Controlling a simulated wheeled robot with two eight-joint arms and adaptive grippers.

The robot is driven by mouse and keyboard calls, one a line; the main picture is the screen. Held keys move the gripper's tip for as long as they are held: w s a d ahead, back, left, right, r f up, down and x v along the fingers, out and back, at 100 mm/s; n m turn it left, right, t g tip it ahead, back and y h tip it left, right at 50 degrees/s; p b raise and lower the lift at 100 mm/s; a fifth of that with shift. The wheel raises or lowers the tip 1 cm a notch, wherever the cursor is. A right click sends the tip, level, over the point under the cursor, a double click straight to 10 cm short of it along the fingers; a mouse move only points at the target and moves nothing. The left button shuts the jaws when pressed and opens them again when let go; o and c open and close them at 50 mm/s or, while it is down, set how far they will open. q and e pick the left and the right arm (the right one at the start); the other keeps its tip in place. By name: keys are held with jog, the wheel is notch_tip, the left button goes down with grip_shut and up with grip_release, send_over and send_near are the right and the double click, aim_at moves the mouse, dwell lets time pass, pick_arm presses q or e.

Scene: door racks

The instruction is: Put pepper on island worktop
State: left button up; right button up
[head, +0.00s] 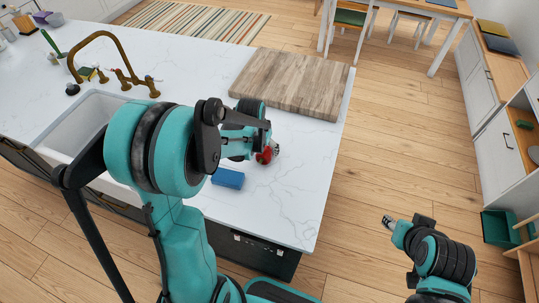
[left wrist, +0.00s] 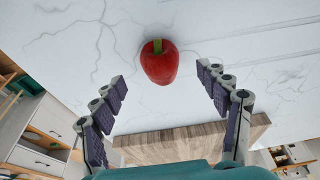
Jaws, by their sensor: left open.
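The red pepper (left wrist: 159,64) with its green stem rests on the white marble island worktop (left wrist: 70,50). In the head view the pepper (head: 264,156) is partly hidden by my left gripper (head: 274,150). In the left wrist view my left gripper (left wrist: 160,77) is open, with its fingers spread to either side of the pepper and not closed on it. The island worktop (head: 295,190) also fills the middle of the head view. My right gripper (head: 388,222) is over the floor to the right of the island, and its fingers are too small to read.
A blue block (head: 228,178) lies near the left gripper. A wooden board (head: 295,82) lies behind it on the worktop. A sink (head: 75,135) with a brass tap (head: 105,38) is at left. The worktop right of the pepper is clear.

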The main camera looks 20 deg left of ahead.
aim_at(263, 152)
pick_arm(q)
jog(key=x, duration=0.3)
jog(key=b+x, duration=0.1)
jog(key=x, duration=0.2)
jog(key=shift+w+f, duration=0.2)
jog(key=shift+w, duration=0.05)
jog(key=c, duration=1.3)
jog(key=shift+c, duration=0.3)
jog(key=shift+r, duration=0.15)
